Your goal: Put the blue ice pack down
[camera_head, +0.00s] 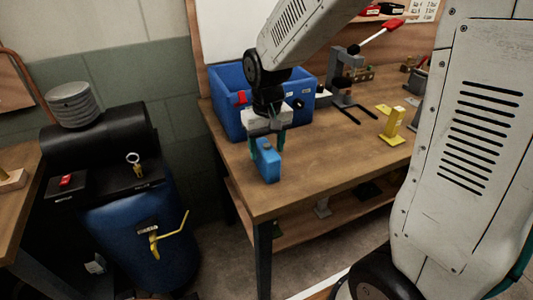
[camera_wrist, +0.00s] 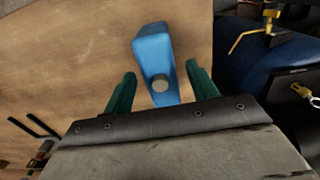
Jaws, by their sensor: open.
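The blue ice pack (camera_head: 267,163) stands on the wooden workbench (camera_head: 320,150) near its front left corner. It is a small blue block with a round cap. In the wrist view the ice pack (camera_wrist: 154,58) lies between the two green fingers, with a gap visible on each side. My gripper (camera_head: 267,150) is open around the upper part of the ice pack. In the wrist view my gripper (camera_wrist: 163,85) also shows its fingers spread. The ice pack's base appears to rest on the bench top.
A blue bin (camera_head: 230,108) stands behind my gripper on the bench. A yellow bracket (camera_head: 393,124) and a grey clamp stand (camera_head: 341,78) are to the right. A blue tank (camera_head: 150,235) stands on the floor at left.

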